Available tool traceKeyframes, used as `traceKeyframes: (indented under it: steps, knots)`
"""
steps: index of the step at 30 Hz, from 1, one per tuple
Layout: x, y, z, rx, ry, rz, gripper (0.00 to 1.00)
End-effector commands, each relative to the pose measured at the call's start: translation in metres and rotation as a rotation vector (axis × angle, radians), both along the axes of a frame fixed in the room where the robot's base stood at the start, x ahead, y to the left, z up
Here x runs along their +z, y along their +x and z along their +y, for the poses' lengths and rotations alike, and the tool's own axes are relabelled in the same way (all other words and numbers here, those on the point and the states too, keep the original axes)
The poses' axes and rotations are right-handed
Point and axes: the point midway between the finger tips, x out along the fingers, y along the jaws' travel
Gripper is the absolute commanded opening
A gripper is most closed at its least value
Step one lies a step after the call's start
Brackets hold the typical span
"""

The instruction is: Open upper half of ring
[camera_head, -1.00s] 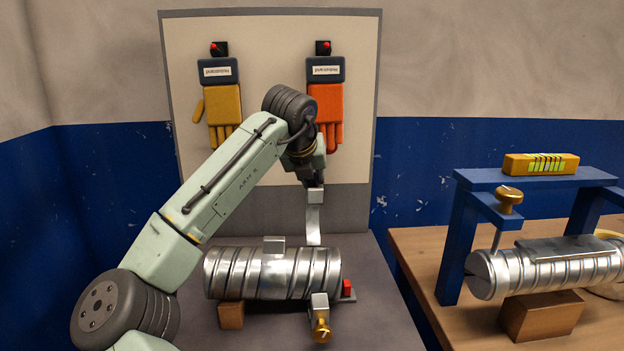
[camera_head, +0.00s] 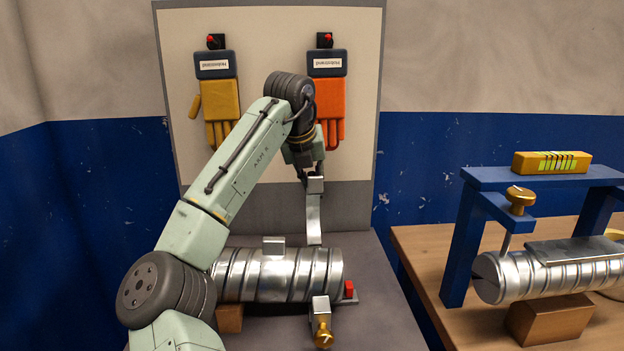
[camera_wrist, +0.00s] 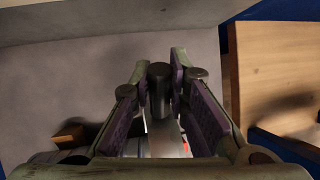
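A silver metal duct with spiral ridges (camera_head: 285,275) lies on a grey surface. The ring's upper half (camera_head: 313,222) is a curved metal strip standing up above the duct's right part, with a small metal block (camera_head: 316,186) at its top. The lower clamp block (camera_head: 320,308) with a brass knob (camera_head: 323,337) is in front of the duct. My gripper (camera_head: 314,172) is right at the top block. In the wrist view its purple-padded fingers (camera_wrist: 162,80) are apart, on either side of a grey post and the strip (camera_wrist: 165,135). Contact is unclear.
A small red block (camera_head: 349,289) is at the duct's right end. A wooden table (camera_head: 425,250) on the right holds a blue frame (camera_head: 458,245) over another duct (camera_head: 545,272). A board (camera_head: 270,40) with yellow and orange gloves stands behind.

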Motion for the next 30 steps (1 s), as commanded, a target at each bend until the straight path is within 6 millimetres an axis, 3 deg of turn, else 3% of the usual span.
traceKeyframes:
  steps: [9,19,23,30]
  knots:
    - [0.0,0.0,0.0,0.0,0.0,0.0,0.36]
    - [0.004,-0.002,0.001,0.0,0.0,-0.002,0.36]
    - [0.018,-0.008,0.004,0.0,0.0,-0.003,0.36]
    - [0.063,-0.031,0.013,0.0,0.0,-0.002,0.36]
